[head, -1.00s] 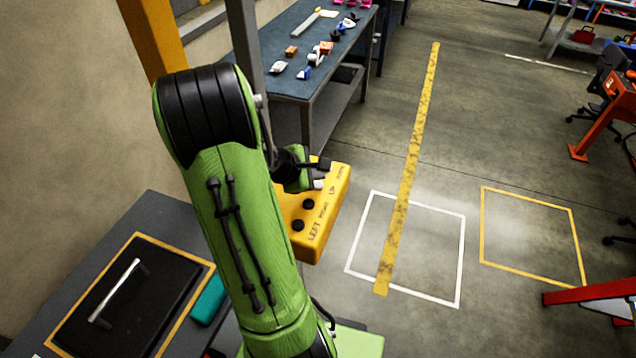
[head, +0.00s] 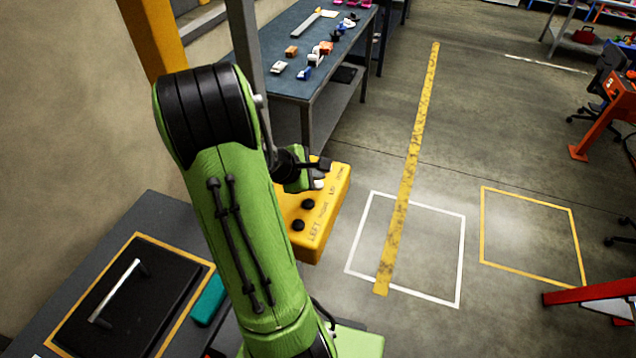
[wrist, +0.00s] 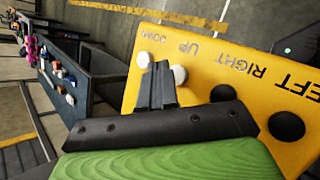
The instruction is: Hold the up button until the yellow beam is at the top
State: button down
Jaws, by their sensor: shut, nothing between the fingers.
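The yellow button box (head: 325,215) hangs beside the grey post in the head view and fills much of the wrist view (wrist: 215,50). It has a white button (wrist: 179,74) by the word UP and another white button (wrist: 143,60) by DOWN. Black buttons sit by RIGHT (wrist: 222,93) and LEFT (wrist: 286,126). My gripper (wrist: 160,68) is shut and empty. Its tips reach the box face in the picture between the two white buttons, close beside UP. I cannot tell whether they touch or press a button. I cannot clearly identify the yellow beam.
A yellow upright (head: 152,40) stands at the upper left, with a grey post (head: 246,45) near my arm. A blue-topped bench (head: 290,60) with small parts is behind the box. A dark case (head: 125,295) lies at lower left. Marked floor to the right is clear.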

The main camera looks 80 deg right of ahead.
jog(key=shift+f+b, duration=0.3)
jog(key=shift+f, duration=0.15)
jog(key=shift+f+b, duration=0.3)
jog(key=shift+f, duration=0.15)
dwell(3.8)
dwell(2.2)
jog(key=shift+r+p, duration=0.85)
jog(key=shift+r, duration=0.05)
notch_tip(320, 180, up, 5)
jog(key=p, duration=0.5)
jog(key=shift+r, duration=0.15)
